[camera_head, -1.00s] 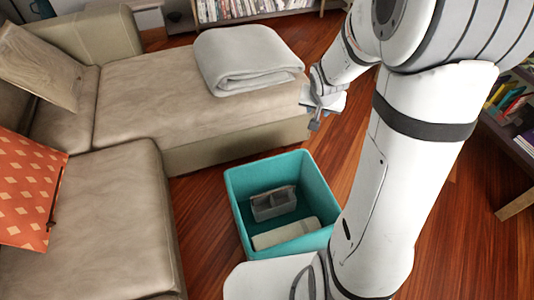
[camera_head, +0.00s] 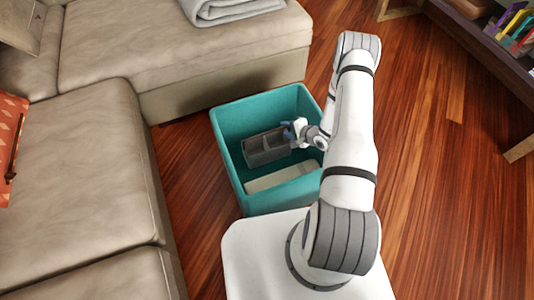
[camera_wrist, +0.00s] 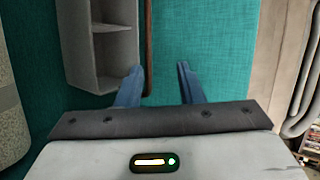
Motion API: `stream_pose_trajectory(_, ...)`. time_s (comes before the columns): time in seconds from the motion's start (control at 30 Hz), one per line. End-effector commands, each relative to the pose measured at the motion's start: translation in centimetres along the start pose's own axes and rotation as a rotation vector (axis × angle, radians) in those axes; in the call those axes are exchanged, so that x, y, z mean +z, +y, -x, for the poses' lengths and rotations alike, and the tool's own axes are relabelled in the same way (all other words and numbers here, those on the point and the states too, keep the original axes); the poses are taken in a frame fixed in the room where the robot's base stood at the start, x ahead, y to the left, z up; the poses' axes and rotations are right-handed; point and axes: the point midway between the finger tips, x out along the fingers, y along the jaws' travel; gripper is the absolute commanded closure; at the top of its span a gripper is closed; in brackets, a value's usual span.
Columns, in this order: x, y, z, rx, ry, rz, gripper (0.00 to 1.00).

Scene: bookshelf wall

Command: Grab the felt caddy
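The felt caddy (camera_head: 262,150) is a grey open holder with compartments, inside the teal bin (camera_head: 232,170). In the wrist view the caddy (camera_wrist: 103,50) is at the upper left, with its compartments showing. A thin brown strip, perhaps its handle, runs beside it and lies between the finger lines in the picture. My gripper (camera_head: 290,133) is at the caddy's right end, over the bin. In the wrist view my gripper (camera_wrist: 159,68) has its two blue fingers apart, with nothing clamped. I cannot tell whether the left finger touches the caddy.
A pale, whitish item (camera_head: 280,177) lies in the bin in front of the caddy. The bin's walls surround both. A beige sofa (camera_head: 100,150) stands to the left and behind, with a folded grey blanket (camera_head: 235,8). Wooden floor (camera_head: 430,180) is clear to the right; a shelf (camera_head: 480,50) stands beyond.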

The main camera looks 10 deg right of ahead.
Motion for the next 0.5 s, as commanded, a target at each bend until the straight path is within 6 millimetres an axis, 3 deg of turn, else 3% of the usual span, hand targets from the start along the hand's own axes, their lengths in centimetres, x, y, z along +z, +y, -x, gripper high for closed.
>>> stream_pose_trajectory(0.03, 0.3, 1.5, -0.6, -0.015, -0.014, -0.030, 0.66)
stream_pose_trajectory(0.17, 1.0, 2.7, -1.1, -0.039, -0.038, -0.074, 0.66)
stream_pose_trajectory(0.5, 1.2, 2.5, -4.2, -0.045, -0.041, -0.079, 0.66)
